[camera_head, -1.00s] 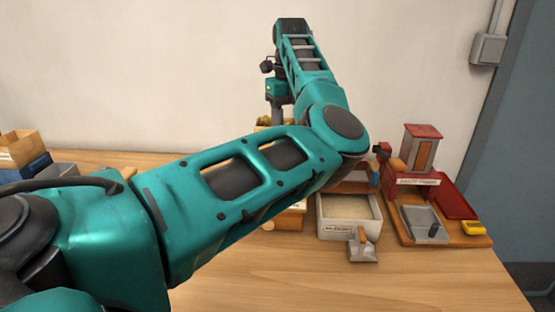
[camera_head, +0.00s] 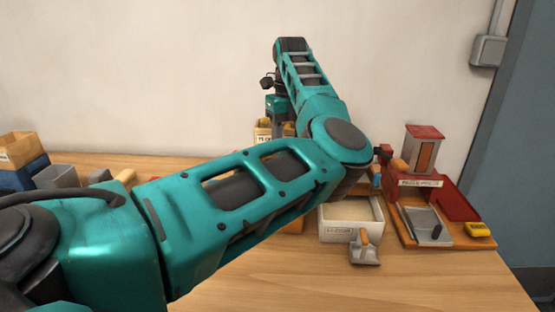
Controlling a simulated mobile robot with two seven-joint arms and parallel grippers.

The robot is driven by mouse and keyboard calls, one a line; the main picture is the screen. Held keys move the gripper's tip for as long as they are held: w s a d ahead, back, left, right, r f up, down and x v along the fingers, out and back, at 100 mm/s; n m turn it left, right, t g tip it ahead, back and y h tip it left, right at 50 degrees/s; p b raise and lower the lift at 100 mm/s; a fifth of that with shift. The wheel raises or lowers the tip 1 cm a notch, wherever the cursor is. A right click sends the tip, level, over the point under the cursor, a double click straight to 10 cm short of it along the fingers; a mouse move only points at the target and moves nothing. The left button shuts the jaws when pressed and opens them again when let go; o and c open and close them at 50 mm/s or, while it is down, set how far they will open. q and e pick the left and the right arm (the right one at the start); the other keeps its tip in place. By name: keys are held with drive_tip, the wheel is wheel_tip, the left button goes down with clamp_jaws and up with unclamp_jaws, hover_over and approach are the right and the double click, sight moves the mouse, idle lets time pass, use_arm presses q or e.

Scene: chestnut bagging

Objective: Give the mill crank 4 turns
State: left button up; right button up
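My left arm spans the picture from the lower left. Its elbow is near the middle, and the forearm rises behind it and folds down to the wrist at the back. The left gripper's fingers are hidden behind my own arm, so I cannot see what they touch. A red machine (camera_head: 423,153) with a pale label stands at the right on a wooden board (camera_head: 410,238). A small dark and red part (camera_head: 383,152) shows at its left side. My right gripper is out of view.
A white bin (camera_head: 337,234) stands right of the arm, with a metal scoop (camera_head: 364,254) in front. A yellow object (camera_head: 478,229) lies on the board. A blue box (camera_head: 22,177) and grey block (camera_head: 57,177) stand at the left. The front right table (camera_head: 430,285) is clear.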

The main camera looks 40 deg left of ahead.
use_arm(q)
drive_tip(key=shift+f, duration=0.1)
drive_tip(key=shift+f+b, duration=0.6)
drive_tip(key=shift+f, duration=0.3)
